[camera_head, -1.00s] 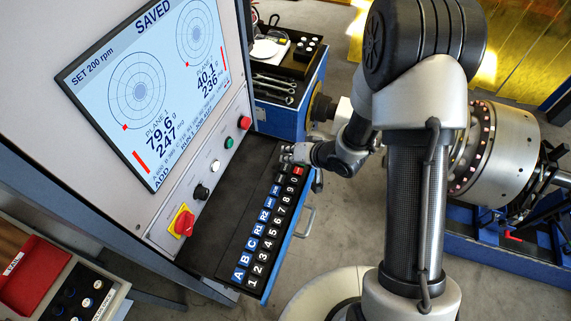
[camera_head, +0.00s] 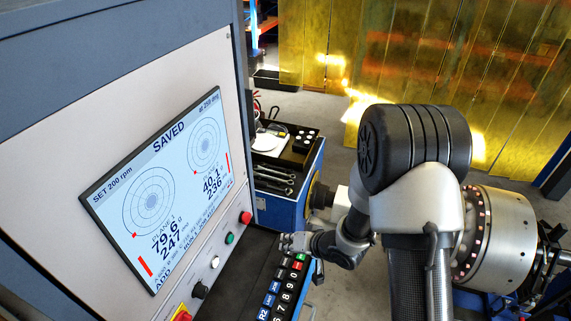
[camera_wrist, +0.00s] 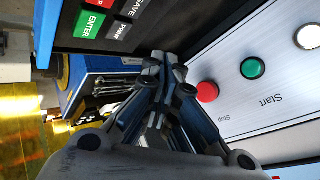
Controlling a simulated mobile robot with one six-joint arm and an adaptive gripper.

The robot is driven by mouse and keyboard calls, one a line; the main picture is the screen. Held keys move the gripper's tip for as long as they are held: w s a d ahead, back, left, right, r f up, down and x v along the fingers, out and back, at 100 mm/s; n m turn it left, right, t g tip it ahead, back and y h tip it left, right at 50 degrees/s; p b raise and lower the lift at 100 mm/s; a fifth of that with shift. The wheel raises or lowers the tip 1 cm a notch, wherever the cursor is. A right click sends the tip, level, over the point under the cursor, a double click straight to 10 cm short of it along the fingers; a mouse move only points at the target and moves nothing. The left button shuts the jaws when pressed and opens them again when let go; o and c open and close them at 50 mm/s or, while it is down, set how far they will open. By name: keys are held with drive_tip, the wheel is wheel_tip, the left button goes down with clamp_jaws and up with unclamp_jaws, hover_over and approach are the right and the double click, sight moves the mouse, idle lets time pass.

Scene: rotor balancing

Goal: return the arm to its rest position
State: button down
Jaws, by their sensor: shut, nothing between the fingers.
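My gripper (camera_head: 290,242) is at the end of my arm, above the far end of the black key panel (camera_head: 287,287) in the head view. In the wrist view my gripper (camera_wrist: 160,70) is shut and empty, its fingertips close to the edge of the key panel. The green ENTER key (camera_wrist: 95,22) shows there beside the fingers. The monitor (camera_head: 165,190) reads SAVED, with 79.6 g at 247 and 40.1 g at 236. I cannot tell whether the fingers touch any key.
A red button (camera_head: 246,217), a green button (camera_head: 230,239) and a white button (camera_head: 214,262) line the cabinet beside my gripper. A blue tool cabinet (camera_head: 285,210) with wrenches stands behind. The metal rotor (camera_head: 500,240) is right of my arm. Yellow curtains (camera_head: 420,60) hang at the back.

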drive_tip(key=s+d+r+t+h+b, duration=0.1)
drive_tip(key=s+d+r+h+b, duration=0.1)
drive_tip(key=d+r+h+b, duration=0.35)
drive_tip(key=s+d+r+h+b, duration=0.25)
drive_tip(key=d+b, duration=0.35)
drive_tip(key=d, duration=0.3)
drive_tip(key=s+a+f+g+y+b, duration=0.1)
drive_tip(key=s+b, duration=0.9)
drive_tip(key=s, duration=1.2)
drive_tip(key=shift+f+g, duration=0.35)
drive_tip(key=shift+g, duration=0.55)
drive_tip(key=shift+w, duration=0.1)
